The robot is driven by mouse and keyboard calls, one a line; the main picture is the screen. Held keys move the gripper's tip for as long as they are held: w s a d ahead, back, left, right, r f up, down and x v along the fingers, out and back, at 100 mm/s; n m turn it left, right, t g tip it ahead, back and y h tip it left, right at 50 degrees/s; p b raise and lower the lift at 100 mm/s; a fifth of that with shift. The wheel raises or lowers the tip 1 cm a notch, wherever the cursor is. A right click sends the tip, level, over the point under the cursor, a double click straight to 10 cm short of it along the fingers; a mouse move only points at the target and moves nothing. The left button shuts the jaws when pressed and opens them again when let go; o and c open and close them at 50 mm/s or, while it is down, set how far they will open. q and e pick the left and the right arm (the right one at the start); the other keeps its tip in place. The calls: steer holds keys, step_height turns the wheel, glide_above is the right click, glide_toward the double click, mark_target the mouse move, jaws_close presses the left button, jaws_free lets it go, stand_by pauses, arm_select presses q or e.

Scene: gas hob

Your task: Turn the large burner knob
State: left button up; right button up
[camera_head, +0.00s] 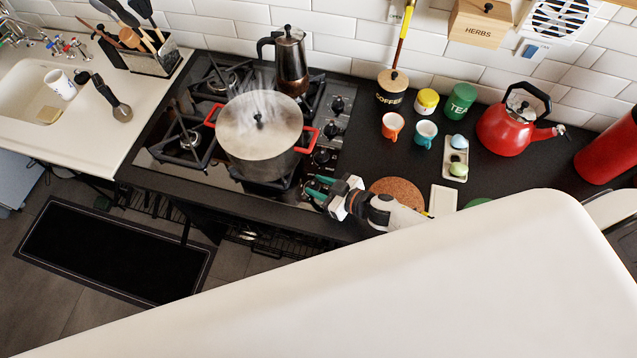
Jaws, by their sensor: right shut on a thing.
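The black gas hob (222,172) is set in the dark counter, with a column of dark knobs (331,131) along its right side. My right gripper (316,189), with green fingers, reaches in from the right at the near end of this column. Its fingers are shut around the nearest knob, which they mostly hide. How far that knob is turned cannot be seen. A large steaming pot (258,138) with red handles stands on the hob, just left of the knobs. My left gripper is not in view.
A moka pot (290,62) stands at the back of the hob. A round cork mat (396,191) lies by my right wrist. Cups, jars and a red kettle (507,128) stand farther right. A large white shape blocks the lower right.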

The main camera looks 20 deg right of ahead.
steer(key=shift+w+d+n+g+y, duration=0.25)
steer(key=shift+n+g+y, duration=0.35)
steer(key=shift+n+y, duration=0.2)
steer(key=shift+n+g+y, duration=0.7)
steer(key=shift+n+g, duration=0.2)
steer(key=shift+n, duration=0.2)
steer(key=o, duration=1)
steer(key=shift+d, duration=0.1)
steer(key=b+v, duration=0.2)
steer(key=v, duration=1)
steer(key=shift+w+d+f, duration=0.1)
steer(key=shift+w, duration=0.05)
